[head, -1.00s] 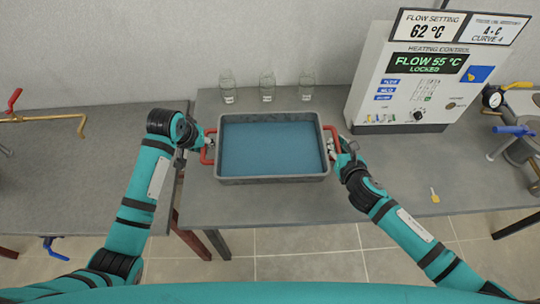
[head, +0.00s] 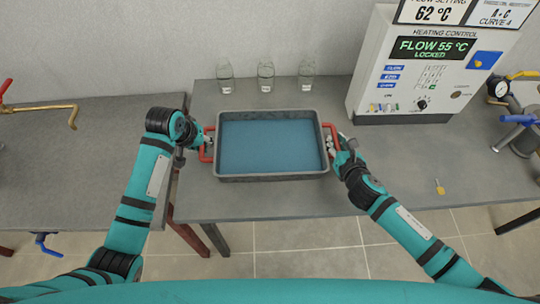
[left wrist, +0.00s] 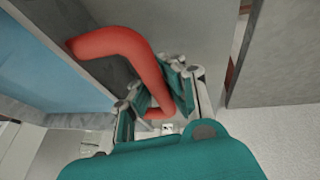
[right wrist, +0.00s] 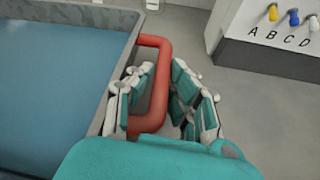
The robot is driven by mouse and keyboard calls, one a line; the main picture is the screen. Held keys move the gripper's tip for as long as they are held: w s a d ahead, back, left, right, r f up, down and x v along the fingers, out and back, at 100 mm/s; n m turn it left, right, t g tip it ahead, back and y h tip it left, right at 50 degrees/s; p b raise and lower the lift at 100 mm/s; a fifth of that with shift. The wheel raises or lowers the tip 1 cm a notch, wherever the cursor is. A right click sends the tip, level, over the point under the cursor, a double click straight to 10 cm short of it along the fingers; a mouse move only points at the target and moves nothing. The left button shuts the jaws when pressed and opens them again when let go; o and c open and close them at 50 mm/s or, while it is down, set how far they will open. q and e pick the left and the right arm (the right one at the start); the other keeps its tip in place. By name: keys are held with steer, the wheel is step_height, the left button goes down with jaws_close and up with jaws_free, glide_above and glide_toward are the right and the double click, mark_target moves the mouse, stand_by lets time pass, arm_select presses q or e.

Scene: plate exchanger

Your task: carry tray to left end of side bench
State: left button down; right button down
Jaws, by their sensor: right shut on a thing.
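The grey tray (head: 271,178) of blue liquid is level in the head view, between my two arms and over the middle bench (head: 215,203). I cannot tell how far it is above the bench top. It has a red handle at each end. My left gripper (head: 207,143) has its fingers around the left handle (left wrist: 113,40), which passes between the pads in the left wrist view. My right gripper (head: 335,146) is shut on the right handle (right wrist: 160,75). The liquid fills much of the tray.
Several glass bottles stand behind the tray, one of them in the middle (head: 265,77). A heating control panel (head: 420,80) stands at right. A yellow key tag (head: 439,187) lies on the bench. A left bench (head: 70,180) with a brass pipe (head: 45,109) lies beyond a narrow gap.

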arm_select(q)
steer(key=shift+d+f+b, duration=0.1)
steer(key=shift+f+b, duration=0.4)
steer(key=shift+f, duration=0.1)
arm_select(e)
steer(key=shift+a+f, duration=0.1)
steer(key=shift+f, duration=0.5)
arm_select(q)
steer(key=c, duration=1.9)
jaws_free()
arm_select(e)
steer(key=c, duration=1.6)
jaws_free()
steer(key=shift+s, duration=0.1)
arm_select(q)
steer(key=o, duration=0.4)
steer(key=shift+s+r, duration=0.1)
arm_select(e)
steer(key=o, duration=0.3)
steer(key=shift+o, duration=0.2)
steer(key=shift+s, duration=0.15)
arm_select(q)
steer(key=v, duration=1.2)
arm_select(e)
steer(key=v, duration=1.1)
steer(key=shift+s+r, duration=0.2)
steer(key=shift+s, duration=0.1)
